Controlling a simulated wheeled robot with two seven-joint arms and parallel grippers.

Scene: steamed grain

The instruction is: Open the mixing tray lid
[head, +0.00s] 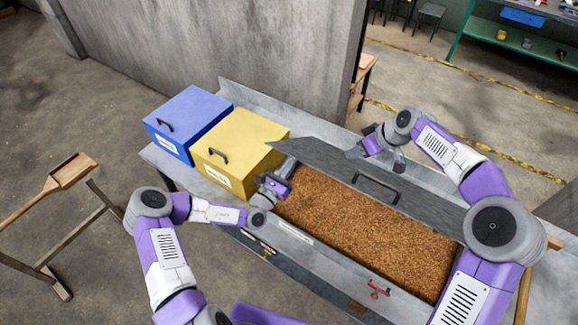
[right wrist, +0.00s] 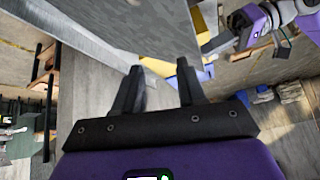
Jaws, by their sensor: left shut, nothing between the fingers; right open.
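The mixing tray (head: 295,236) is a long grey metal trough filled with brown grain (head: 350,225). Its grey lid (head: 320,160) is tilted up along the tray's far side, leaving much of the grain exposed. A black handle (head: 376,186) is on the lid's near face. My right gripper (head: 377,157) is open at the lid's upper edge; whether it touches the lid is unclear. In the right wrist view, my open fingers (right wrist: 162,84) have a grey panel close ahead. My left gripper (head: 286,170) is shut and empty over the tray's left end, beside the lid.
A yellow box (head: 245,135) and a blue box (head: 190,108) with handled lids stand left of the tray. A concrete wall (head: 240,50) rises behind them. A wooden shovel (head: 65,172) rests on a stand at left. A red clip-like part (head: 378,287) sits on the tray's front rim.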

